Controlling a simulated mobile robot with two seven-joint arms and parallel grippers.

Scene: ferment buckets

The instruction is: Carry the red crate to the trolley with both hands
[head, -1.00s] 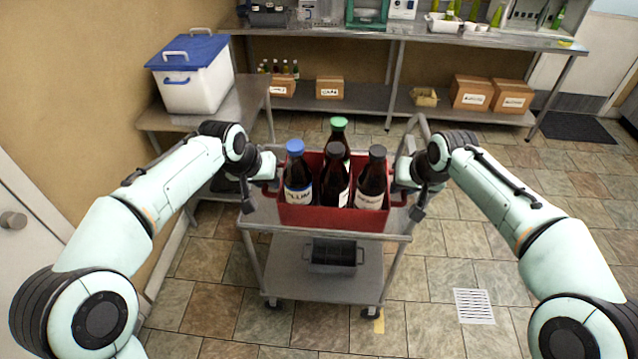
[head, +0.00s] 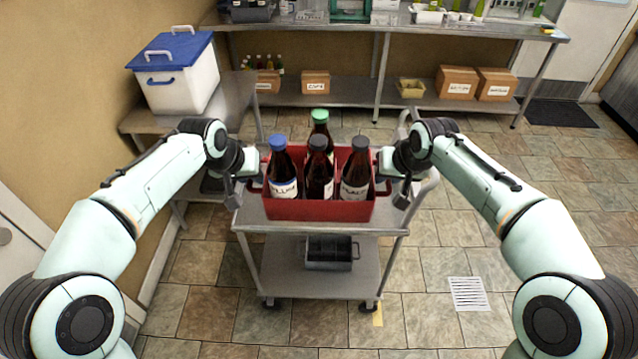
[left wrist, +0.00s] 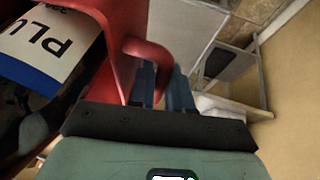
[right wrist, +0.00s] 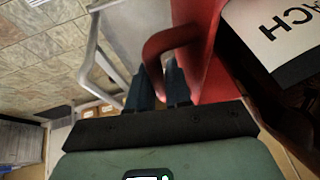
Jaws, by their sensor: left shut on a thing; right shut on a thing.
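The red crate (head: 318,209) holds several dark bottles with blue, green and dark caps. In the head view it is over the top shelf of the metal trolley (head: 375,226); I cannot tell if it touches. My left gripper (head: 259,176) is shut on the crate's left handle, a red loop that shows in the left wrist view (left wrist: 150,52). My right gripper (head: 381,176) is shut on the right handle, which shows in the right wrist view (right wrist: 168,42). The crate looks level. Its far side is hidden by the bottles.
A dark metal bin (head: 330,253) stands on the trolley's lower shelf. A white cooler with a blue lid (head: 176,75) stands on a side table at the left. A long steel bench (head: 420,28) with boxes beneath runs along the back. Tiled floor is open at the right.

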